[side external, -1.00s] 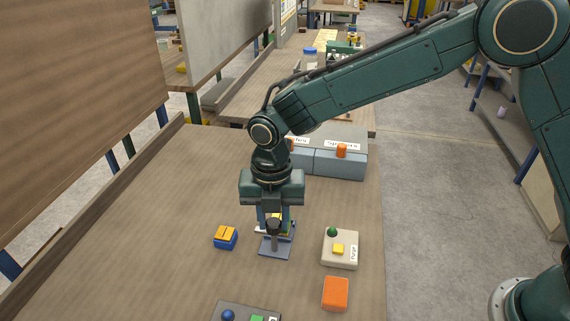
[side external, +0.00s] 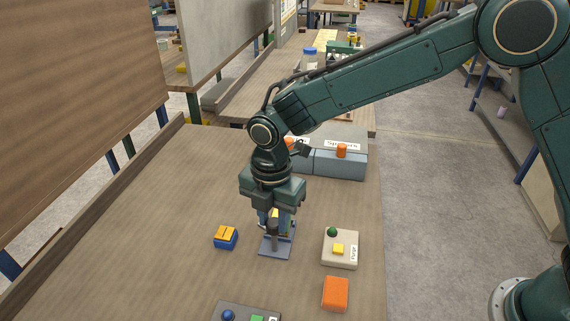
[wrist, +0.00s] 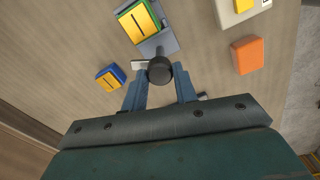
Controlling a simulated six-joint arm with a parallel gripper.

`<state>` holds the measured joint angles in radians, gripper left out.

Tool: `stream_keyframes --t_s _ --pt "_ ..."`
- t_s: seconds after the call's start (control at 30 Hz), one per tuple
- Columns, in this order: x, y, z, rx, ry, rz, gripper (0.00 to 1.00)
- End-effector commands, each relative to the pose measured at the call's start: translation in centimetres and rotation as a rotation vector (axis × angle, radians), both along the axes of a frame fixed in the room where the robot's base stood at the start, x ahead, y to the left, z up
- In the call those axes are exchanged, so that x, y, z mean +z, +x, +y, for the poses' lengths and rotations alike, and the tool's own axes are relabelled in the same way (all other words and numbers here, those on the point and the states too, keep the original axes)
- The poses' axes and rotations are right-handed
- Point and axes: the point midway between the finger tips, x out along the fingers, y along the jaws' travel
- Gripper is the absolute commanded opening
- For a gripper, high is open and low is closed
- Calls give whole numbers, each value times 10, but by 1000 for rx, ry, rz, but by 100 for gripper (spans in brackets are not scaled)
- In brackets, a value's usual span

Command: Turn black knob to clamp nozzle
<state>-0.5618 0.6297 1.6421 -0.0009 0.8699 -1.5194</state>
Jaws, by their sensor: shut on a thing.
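The black knob (wrist: 159,70) sits between my two blue fingers in the wrist view. In the side view the knob (side external: 272,227) is a dark cap above a grey upright part on a blue-grey base plate (side external: 275,252). My gripper (wrist: 159,78) points down and is shut on the knob; in the side view my gripper (side external: 278,222) partly hides the fixture. A yellow piece (wrist: 139,22) lies on the plate beside the knob. I cannot make out the nozzle clearly.
A yellow-and-blue block (side external: 226,237) lies left of the fixture. A pale Purge box (side external: 341,260) with green and yellow buttons and an orange block (side external: 336,293) stand to the right. Blue-grey bins (side external: 340,166) are behind, a grey control box (side external: 246,312) in front. The left tabletop is clear.

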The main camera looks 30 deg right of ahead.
Motion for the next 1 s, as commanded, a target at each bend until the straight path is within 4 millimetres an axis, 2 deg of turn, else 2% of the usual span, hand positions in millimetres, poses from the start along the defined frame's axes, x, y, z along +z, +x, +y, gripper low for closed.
stream_keyframes --t_s 1.0 --pt "0 1 -2 -944 -2 -2 6"
